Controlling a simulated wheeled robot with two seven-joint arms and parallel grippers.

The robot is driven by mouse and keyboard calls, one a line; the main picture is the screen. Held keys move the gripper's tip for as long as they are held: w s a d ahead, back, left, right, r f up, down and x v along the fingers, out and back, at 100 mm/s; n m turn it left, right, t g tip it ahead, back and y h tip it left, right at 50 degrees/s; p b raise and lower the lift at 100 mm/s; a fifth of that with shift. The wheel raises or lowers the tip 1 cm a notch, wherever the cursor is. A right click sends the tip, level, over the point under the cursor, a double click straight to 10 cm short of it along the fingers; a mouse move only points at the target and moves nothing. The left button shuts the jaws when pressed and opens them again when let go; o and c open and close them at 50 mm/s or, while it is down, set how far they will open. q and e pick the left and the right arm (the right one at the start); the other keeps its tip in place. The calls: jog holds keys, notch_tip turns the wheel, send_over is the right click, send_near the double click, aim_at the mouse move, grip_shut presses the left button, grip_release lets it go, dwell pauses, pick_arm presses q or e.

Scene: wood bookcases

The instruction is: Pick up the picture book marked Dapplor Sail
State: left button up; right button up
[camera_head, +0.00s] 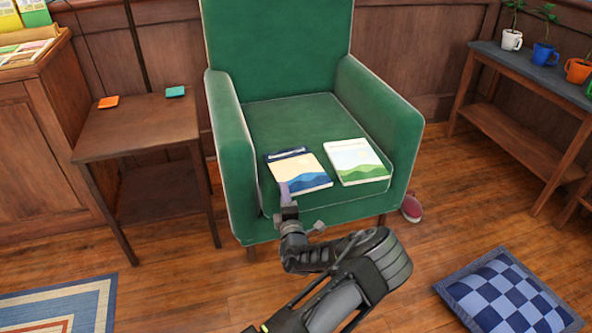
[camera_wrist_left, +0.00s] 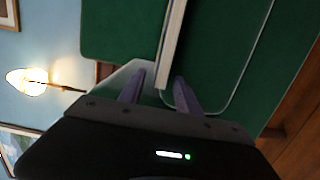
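Two picture books lie flat on the green armchair seat. The left book (camera_head: 299,171) has a dark blue top band, a pale yellow sky and blue waves. The right book (camera_head: 355,161) has a pale cover with green hills. The titles are too small to read, so I cannot tell which is marked Dapplor Sail. My left gripper (camera_head: 285,188) is at the near left edge of the left book. In the left wrist view, its purple fingers (camera_wrist_left: 159,77) are apart, with a book's edge (camera_wrist_left: 172,45) between them and gaps beside it. My right gripper is not in view.
The green armchair (camera_head: 277,73) has raised arms on both sides of the seat. A small wooden table (camera_head: 137,127) with orange and teal pieces stands left. A plant bench (camera_head: 535,75) stands right. A checked cushion (camera_head: 508,293) and a red shoe (camera_head: 411,208) are on the floor.

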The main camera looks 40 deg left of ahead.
pick_arm(q)
grip_shut()
dwell(1.3)
